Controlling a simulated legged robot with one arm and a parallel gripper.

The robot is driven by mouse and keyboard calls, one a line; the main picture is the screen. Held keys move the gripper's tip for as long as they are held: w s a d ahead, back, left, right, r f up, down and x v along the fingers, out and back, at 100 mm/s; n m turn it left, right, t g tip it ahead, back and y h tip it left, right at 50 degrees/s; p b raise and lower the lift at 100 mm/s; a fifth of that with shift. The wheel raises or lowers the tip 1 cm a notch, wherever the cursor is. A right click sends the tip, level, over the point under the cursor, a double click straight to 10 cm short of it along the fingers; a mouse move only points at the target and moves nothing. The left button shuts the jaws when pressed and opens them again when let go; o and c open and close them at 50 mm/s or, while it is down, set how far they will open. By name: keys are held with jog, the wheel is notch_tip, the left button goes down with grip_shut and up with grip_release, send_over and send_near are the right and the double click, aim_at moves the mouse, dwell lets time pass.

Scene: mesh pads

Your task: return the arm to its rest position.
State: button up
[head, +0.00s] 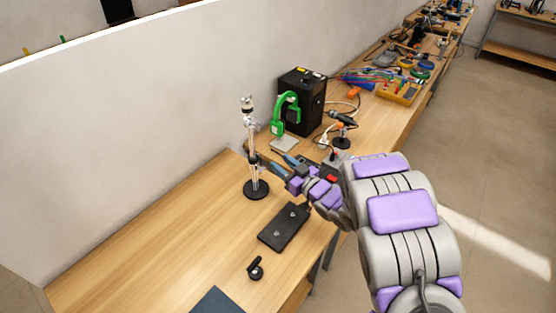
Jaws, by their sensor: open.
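My arm reaches in from the lower right, with grey links and purple pads, out over the wooden table. My gripper (277,168) is at its far end, low over the table, just right of a metal stand. Its two dark fingers are apart and I see nothing between them. Whether the fingers touch the stand's pole or are only near it, I cannot tell. The arm hides part of the table's right edge and some items behind it.
The slim stand (254,188) with a round black base is close to my gripper. A black flat device (284,227) and a small black item (256,268) lie in front. The table's left part is clear.

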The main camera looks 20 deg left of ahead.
dwell(0.4)
jog(key=w+d+r+m+t+h, duration=0.2)
jog(key=w+d+h, duration=0.3)
jog(key=d, duration=0.4)
jog(key=s+d+r+m+g+h+b, duration=0.1)
jog(key=s+d+m+g+h, duration=0.15)
jog(key=s+d+h, duration=0.55)
jog(key=s+d+r+m+g+h+b, duration=0.1)
jog(key=s+d+r+m+h, duration=0.2)
jog(key=d, duration=0.9)
jog(key=s+m+g+y+b, duration=0.1)
jog(key=s+g, duration=0.9)
jog(key=s, duration=2.8)
jog(key=m+b, duration=0.1)
jog(key=m, duration=0.1)
jog(key=shift+s+f+m, duration=0.15)
jog(key=shift+f+m, duration=0.05)
jog(key=shift+m, duration=0.15)
jog(key=shift+d, duration=0.1)
jog(key=shift+c, duration=0.2)
